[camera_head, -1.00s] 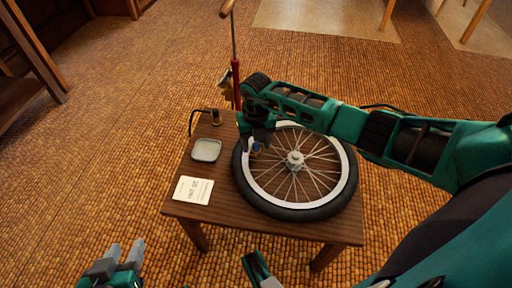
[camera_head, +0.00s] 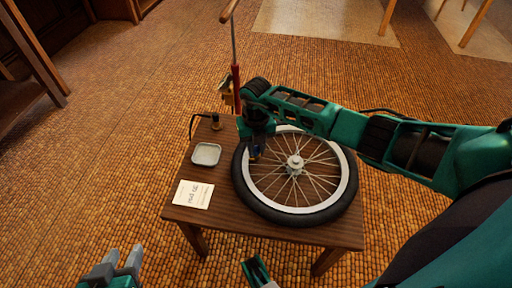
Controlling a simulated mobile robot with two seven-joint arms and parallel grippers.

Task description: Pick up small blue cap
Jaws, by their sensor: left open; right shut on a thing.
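The small blue cap (camera_head: 254,154) shows as a small blue patch at the tips of my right gripper (camera_head: 252,148). The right gripper is shut on it, over the left part of the wheel (camera_head: 297,211). The wheel lies flat on the small wooden table, with a black tyre, a pale rim and spokes. The fingers hide much of the cap. I cannot tell how far above the spokes it is. My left gripper (camera_head: 125,258) is open and empty at the bottom left, in front of the table and apart from it.
On the table (camera_head: 232,222) are a shallow grey dish (camera_head: 206,154) and a white printed card (camera_head: 193,194). A brass fitting (camera_head: 216,122) with a black hose is at its back left. A red floor pump (camera_head: 235,80) stands behind the table.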

